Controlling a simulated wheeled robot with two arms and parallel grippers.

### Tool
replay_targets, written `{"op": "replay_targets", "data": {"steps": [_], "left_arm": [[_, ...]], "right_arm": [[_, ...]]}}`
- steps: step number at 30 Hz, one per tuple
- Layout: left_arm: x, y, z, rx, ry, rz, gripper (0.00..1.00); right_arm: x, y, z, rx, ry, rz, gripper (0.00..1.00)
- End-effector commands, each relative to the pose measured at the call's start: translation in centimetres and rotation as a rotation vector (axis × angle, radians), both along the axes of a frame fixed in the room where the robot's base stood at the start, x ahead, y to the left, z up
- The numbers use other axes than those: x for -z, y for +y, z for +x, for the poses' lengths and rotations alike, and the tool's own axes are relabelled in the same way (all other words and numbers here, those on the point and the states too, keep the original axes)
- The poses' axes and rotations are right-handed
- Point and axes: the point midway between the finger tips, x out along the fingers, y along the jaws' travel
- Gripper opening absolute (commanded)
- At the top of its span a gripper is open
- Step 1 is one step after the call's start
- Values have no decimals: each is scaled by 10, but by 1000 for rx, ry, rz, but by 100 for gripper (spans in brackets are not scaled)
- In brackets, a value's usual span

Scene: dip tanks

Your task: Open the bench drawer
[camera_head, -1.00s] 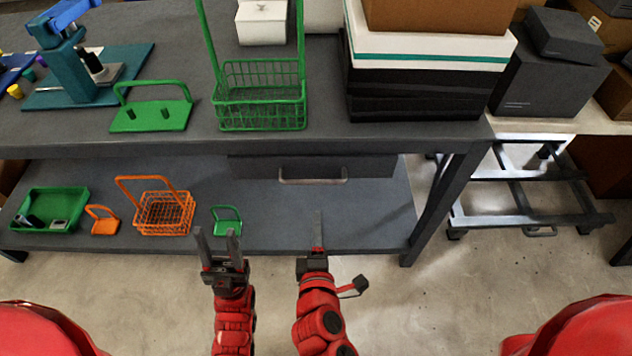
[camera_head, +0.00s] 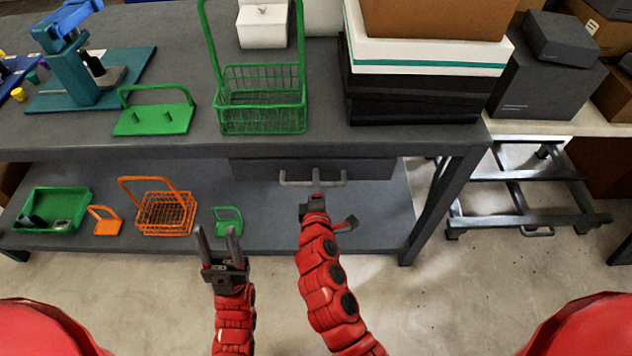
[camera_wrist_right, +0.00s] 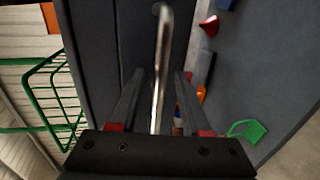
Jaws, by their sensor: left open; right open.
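The bench drawer (camera_head: 362,170) is a dark grey box under the bench top, and its front looks closed. Its silver bar handle (camera_head: 298,183) runs across the front. My right gripper (camera_head: 316,184) is at the middle of the handle. In the right wrist view the handle (camera_wrist_right: 161,70) passes between the two open fingers of my right gripper (camera_wrist_right: 158,100), with gaps on both sides. My left gripper (camera_head: 217,240) is open and empty, low in front of the lower shelf, left of my right arm.
On the bench top (camera_head: 200,150) stand a green wire basket (camera_head: 262,100), a green rack (camera_head: 153,120) and stacked boxes (camera_head: 425,55). The lower shelf (camera_head: 375,215) holds an orange basket (camera_head: 165,213) and a green tray (camera_head: 52,208). Open floor lies in front.

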Motion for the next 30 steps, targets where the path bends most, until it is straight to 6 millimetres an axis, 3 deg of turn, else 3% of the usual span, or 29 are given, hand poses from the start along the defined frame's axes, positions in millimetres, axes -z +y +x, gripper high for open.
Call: {"op": "replay_targets", "data": {"steps": [7,15,30], "left_arm": [[0,0,0,0,0,0,50],[0,0,0,0,0,0,50],[0,0,0,0,0,0,50]], "right_arm": [[0,0,1,0,0,0,47],[0,0,1,0,-1,0,0],[0,0,0,0,0,1,0]]}}
